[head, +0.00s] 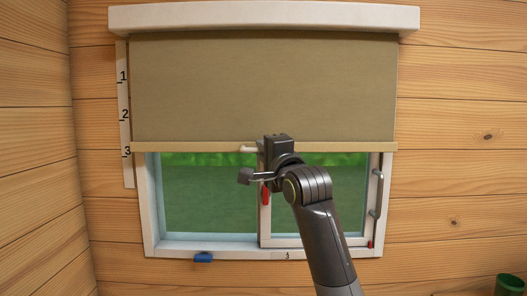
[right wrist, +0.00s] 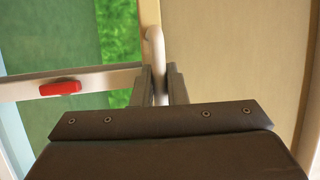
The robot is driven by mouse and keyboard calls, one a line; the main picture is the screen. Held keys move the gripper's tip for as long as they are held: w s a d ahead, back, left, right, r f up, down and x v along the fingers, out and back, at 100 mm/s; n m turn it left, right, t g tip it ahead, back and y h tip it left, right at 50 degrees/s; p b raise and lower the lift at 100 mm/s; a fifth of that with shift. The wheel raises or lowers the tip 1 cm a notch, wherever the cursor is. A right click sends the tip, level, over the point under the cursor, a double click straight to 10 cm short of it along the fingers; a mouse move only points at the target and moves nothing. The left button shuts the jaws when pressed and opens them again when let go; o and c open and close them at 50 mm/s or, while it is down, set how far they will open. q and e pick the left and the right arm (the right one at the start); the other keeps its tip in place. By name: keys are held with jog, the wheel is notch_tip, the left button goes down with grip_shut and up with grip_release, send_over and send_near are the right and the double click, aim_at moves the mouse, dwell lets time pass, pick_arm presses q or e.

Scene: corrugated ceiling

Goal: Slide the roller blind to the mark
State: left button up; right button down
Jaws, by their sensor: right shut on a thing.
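The olive-tan roller blind (head: 262,88) hangs from a white headbox and covers the window's upper part. Its pale bottom bar (head: 190,147) is level and lies about at the 3 on the numbered strip (head: 126,170). A white pull handle (head: 248,149) sits at the bar's middle; it also shows in the right wrist view (right wrist: 154,45). My right gripper (head: 268,150) is at the bar and shut on this handle, its dark fingers (right wrist: 160,82) on both sides of it. Its body hides part of the handle and bar in the head view. My left gripper is not in view.
The white window frame (head: 152,215) stands below the bar, with a grey handle (head: 377,192) at right, a red catch (head: 265,195) and a blue piece (head: 203,257) on the sill. A green container (head: 509,285) is at bottom right. Wooden walls surround the window.

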notch_tip(320, 180, up, 17)
jog(key=p, duration=1.4)
jog(key=shift+f, duration=0.2)
jog(key=c, duration=1.5)
grip_release()
jog(key=shift+o, duration=0.2)
jog(key=shift+f, duration=0.1)
jog(key=b+v, duration=0.6)
jog(key=v, duration=1.1)
jog(key=shift+s+b, duration=0.2)
jog(key=shift+b, duration=0.2)
